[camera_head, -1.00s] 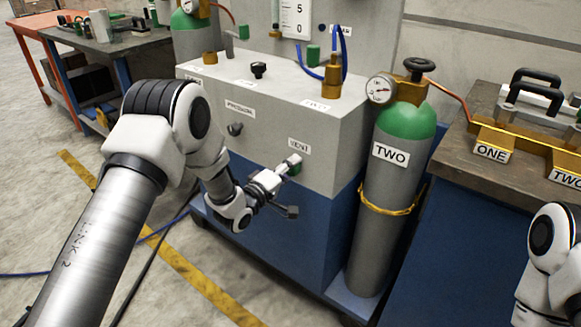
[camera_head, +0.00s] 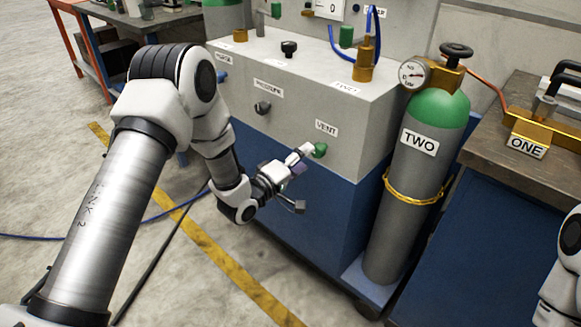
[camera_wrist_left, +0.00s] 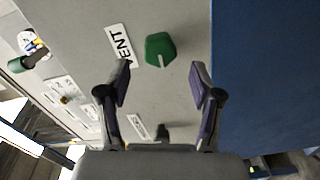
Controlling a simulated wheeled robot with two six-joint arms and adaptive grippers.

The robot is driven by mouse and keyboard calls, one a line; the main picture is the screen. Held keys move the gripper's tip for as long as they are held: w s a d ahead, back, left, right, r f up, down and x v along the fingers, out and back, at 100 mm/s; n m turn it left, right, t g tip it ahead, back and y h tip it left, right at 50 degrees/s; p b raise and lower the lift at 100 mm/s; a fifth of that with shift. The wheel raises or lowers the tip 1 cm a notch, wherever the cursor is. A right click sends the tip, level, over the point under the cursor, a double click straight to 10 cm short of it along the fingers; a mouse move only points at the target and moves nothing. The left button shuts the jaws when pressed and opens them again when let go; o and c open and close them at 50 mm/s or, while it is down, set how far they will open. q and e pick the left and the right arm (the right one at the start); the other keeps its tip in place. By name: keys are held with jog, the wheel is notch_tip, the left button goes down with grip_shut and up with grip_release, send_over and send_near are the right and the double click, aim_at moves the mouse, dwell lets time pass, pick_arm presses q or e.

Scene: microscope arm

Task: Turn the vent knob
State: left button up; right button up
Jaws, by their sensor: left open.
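The green vent knob (camera_head: 320,150) sits on the grey front panel of the blue cabinet, just below the VENT label (camera_head: 326,128). In the left wrist view the knob (camera_wrist_left: 160,50) is a green block with a pale slot mark, and the VENT label (camera_wrist_left: 121,46) is beside it. My left gripper (camera_head: 300,174) is in front of the panel near the knob. Its two fingers (camera_wrist_left: 158,88) are spread in the left wrist view, with the knob ahead of the gap and nothing between them. My right gripper is out of view; only part of that arm shows at the right edge.
A dark pressure knob (camera_head: 262,108) sits on the panel left of the vent knob. A grey-green cylinder marked TWO (camera_head: 413,185) stands right of the cabinet. A dark-topped bench (camera_head: 500,145) is further right. Open floor with a yellow line lies at the left.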

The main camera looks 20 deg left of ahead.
pick_arm(q)
jog(key=v, duration=0.6)
jog(key=shift+s, duration=0.25)
